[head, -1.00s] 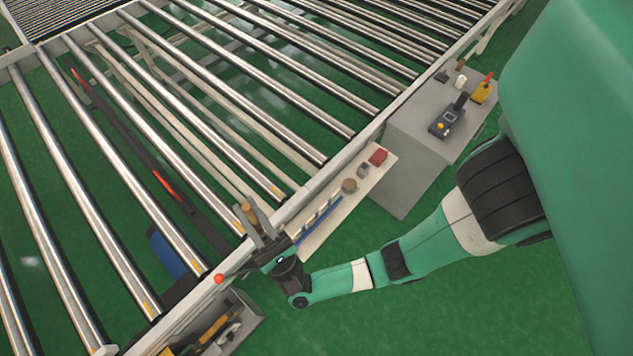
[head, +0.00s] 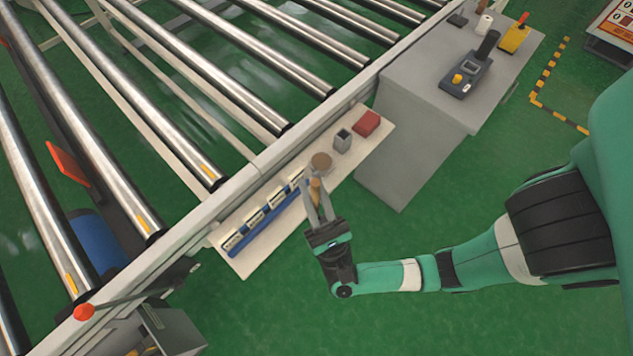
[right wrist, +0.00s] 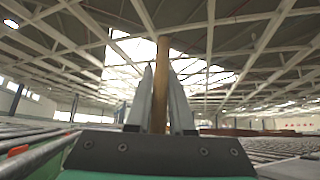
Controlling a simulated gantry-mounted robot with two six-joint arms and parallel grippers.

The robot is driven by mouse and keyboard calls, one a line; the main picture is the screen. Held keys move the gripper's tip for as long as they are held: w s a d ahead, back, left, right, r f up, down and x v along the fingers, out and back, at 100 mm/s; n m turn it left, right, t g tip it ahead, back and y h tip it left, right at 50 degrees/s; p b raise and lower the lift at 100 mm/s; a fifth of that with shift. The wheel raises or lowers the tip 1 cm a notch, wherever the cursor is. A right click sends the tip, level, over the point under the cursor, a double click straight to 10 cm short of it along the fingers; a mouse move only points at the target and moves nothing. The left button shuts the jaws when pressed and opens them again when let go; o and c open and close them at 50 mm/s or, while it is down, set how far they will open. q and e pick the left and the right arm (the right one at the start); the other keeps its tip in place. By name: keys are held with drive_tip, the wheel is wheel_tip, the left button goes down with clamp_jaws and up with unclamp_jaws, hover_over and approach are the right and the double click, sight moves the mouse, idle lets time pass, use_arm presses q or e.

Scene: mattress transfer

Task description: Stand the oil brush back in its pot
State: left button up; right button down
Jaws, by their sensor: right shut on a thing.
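My right gripper (head: 318,202) is shut on the oil brush (head: 315,186), whose tan wooden handle shows between the fingers. In the right wrist view the handle (right wrist: 161,75) stands upright between the two grey fingers of the gripper (right wrist: 161,90). The brush's bristles cannot be made out. A small grey square pot with a dark opening (head: 342,141) stands on the pale side shelf (head: 262,246), a little beyond and to the right of the gripper. My left gripper is not in view.
On the shelf are a round brown item (head: 320,161), a red block (head: 367,123) and a blue rack with white-labelled items (head: 256,221). A grey cabinet (head: 410,140) with a control box (head: 467,75) stands to the right. Conveyor rollers (head: 150,90) lie left of the shelf.

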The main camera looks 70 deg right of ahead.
drive_tip(key=shift+f, duration=0.45)
drive_tip(key=shift+d, duration=0.25)
use_arm(q)
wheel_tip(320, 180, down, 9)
drive_tip(key=b, duration=0.7)
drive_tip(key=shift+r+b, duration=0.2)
drive_tip(key=shift+b, duration=0.2)
use_arm(e)
drive_tip(key=w+d+f, duration=0.1)
drive_tip(key=d+f, duration=1.1)
drive_tip(key=d, duration=0.1)
drive_tip(key=shift+w+d+f, duration=0.25)
drive_tip(key=shift+f, duration=0.15)
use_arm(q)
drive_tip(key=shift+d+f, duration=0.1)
use_arm(e)
drive_tip(key=shift+f+b, duration=0.2)
drive_tip(key=shift+b, duration=0.1)
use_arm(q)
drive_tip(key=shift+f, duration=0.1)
use_arm(e)
drive_tip(key=c, duration=0.8)
unclamp_jaws()
drive_tip(key=shift+r, duration=0.1)
